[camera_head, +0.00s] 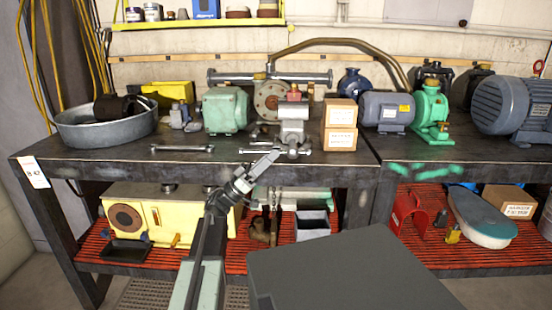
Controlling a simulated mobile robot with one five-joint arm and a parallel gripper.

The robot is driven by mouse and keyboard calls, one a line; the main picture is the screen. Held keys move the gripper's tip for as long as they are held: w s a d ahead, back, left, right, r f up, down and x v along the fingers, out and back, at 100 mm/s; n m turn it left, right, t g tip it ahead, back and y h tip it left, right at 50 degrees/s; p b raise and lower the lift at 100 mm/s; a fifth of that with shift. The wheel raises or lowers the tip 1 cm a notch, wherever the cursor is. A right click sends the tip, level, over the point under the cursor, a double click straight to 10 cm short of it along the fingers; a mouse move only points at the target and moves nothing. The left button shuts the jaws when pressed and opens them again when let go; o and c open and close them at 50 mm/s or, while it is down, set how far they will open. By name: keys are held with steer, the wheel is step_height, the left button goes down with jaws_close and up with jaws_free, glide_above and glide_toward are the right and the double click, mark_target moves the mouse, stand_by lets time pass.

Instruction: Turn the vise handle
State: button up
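The grey vise (293,112) stands at the front edge of the dark workbench (190,172), near the middle of the picture. Its handle (251,151) looks like a thin bar running sideways low at the vise's front. My arm reaches up from the bottom, and my gripper (268,158) is at the bench's front edge, just below and left of the vise. Its tip overlaps the handle area in the picture. I cannot tell whether it touches the handle. The fingers are too small to show whether they are open or shut, and part of the handle is hidden behind them.
A wrench (182,148) lies left of the vise, near a round metal basin (105,125). A green motor (226,110) is behind. Red lower shelves (330,235) hold a yellow machine (165,212) and bins.

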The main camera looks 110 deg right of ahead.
steer(key=b+v, duration=0.3)
steer(key=v, duration=0.3)
